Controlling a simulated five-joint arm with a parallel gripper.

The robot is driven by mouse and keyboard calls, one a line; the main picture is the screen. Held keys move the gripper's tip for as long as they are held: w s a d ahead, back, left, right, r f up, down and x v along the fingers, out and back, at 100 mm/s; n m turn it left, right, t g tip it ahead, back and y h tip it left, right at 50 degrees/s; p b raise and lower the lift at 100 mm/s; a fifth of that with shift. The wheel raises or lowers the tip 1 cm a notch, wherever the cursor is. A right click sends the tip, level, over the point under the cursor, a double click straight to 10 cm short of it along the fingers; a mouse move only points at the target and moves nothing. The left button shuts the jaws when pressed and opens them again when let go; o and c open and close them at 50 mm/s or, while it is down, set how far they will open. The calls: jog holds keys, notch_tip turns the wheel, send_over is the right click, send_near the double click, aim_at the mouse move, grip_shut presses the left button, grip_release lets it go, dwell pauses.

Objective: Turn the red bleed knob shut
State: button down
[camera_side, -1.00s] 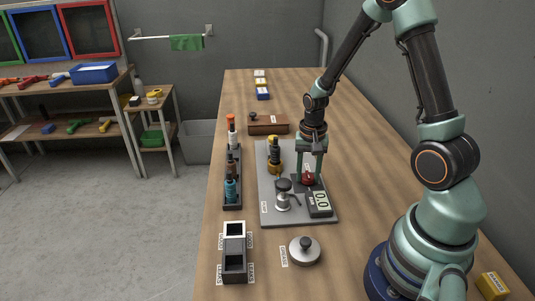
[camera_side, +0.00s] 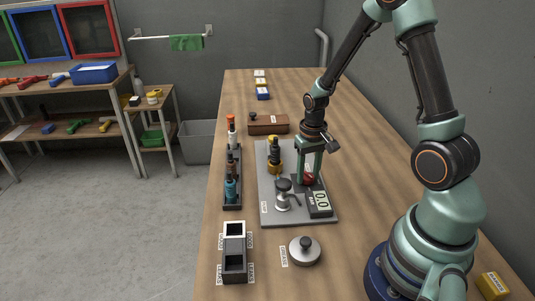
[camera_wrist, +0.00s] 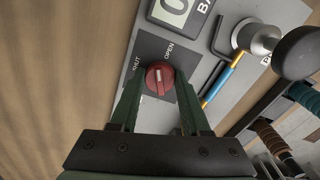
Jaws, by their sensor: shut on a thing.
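The red bleed knob (camera_side: 309,179) stands on the grey plate (camera_side: 265,215), beside a white-faced gauge (camera_side: 320,202). My gripper (camera_side: 308,177) points straight down and is shut on the knob. In the wrist view the knob (camera_wrist: 160,75) sits between the two green fingers of my gripper (camera_wrist: 159,82). Its white mark lies roughly upright in that picture. The printed word SHUT is at the knob's upper left and OPEN at its upper right. The mark does not clearly line up with either word.
A pump-like fitting with a lever (camera_side: 283,190) and a black-and-yellow fitting (camera_side: 274,158) stand on the plate. A dark rack of bottles (camera_side: 238,204) is left of it.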

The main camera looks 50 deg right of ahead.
aim_at(308, 174)
jog(key=n, duration=0.6)
jog(key=shift+n, duration=0.3)
jog(key=n, duration=0.6)
dwell(0.4)
jog(key=shift+c, duration=1.9)
grip_release()
notch_tip(308, 174, up, 12)
jog(key=shift+r, duration=0.1)
